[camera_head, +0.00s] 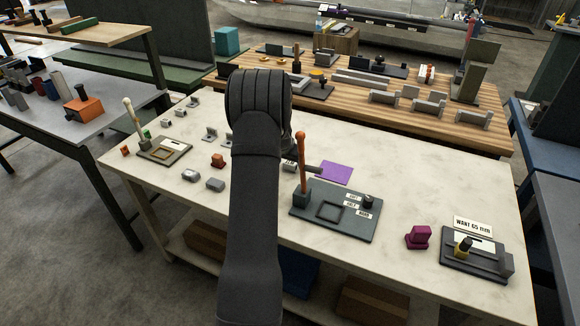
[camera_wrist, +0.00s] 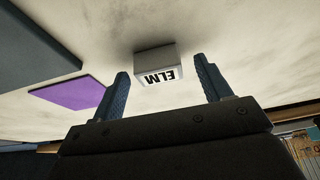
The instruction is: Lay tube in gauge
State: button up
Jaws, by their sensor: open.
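The gauge (camera_head: 478,262) is most likely the dark base at the right end of the pale table, behind which a "WANT 65 mm" card (camera_head: 473,226) stands. A short dark and yellow cylinder (camera_head: 463,248) is on it; I cannot tell whether this is the tube. My gripper (camera_wrist: 161,78) is open and empty in the wrist view, low over the table.
A purple square (camera_head: 336,172) lies right of my gripper. A dark plate (camera_head: 345,228) with an upright orange-brown handle (camera_head: 302,158) and small labels stands in front. A magenta block (camera_head: 418,237) is left of the gauge. Several small parts lie left of my arm. Bare tabletop (camera_head: 430,180) spreads right.

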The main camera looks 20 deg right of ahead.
jog(key=c, duration=1.1)
jog(key=shift+c, duration=0.2)
